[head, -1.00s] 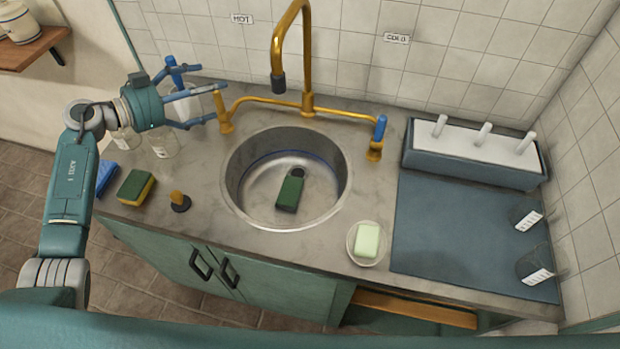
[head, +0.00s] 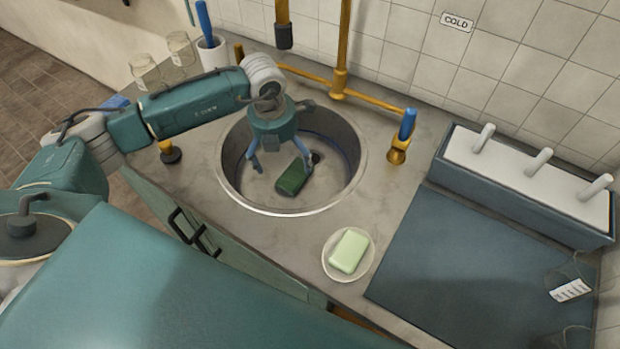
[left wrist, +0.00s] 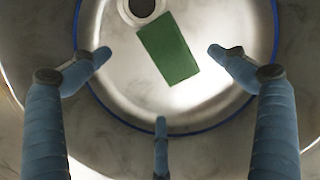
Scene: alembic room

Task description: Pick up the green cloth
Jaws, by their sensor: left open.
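The green cloth (head: 292,178) lies flat on the bottom of the round metal sink (head: 229,187), beside the drain. It shows as a dark green rectangle in the left wrist view (left wrist: 168,48), partly over the drain's edge. My left gripper (head: 280,165) points down into the sink, above the cloth. In the left wrist view its blue fingers (left wrist: 160,75) are spread open around the cloth's area, and no finger visibly touches it. My right gripper is not in view.
A brass faucet (head: 341,60) with a blue handle (head: 407,124) stands behind the sink. A pale green soap (head: 349,251) sits on a dish at front right. Glass jars (head: 181,48) stand at back left.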

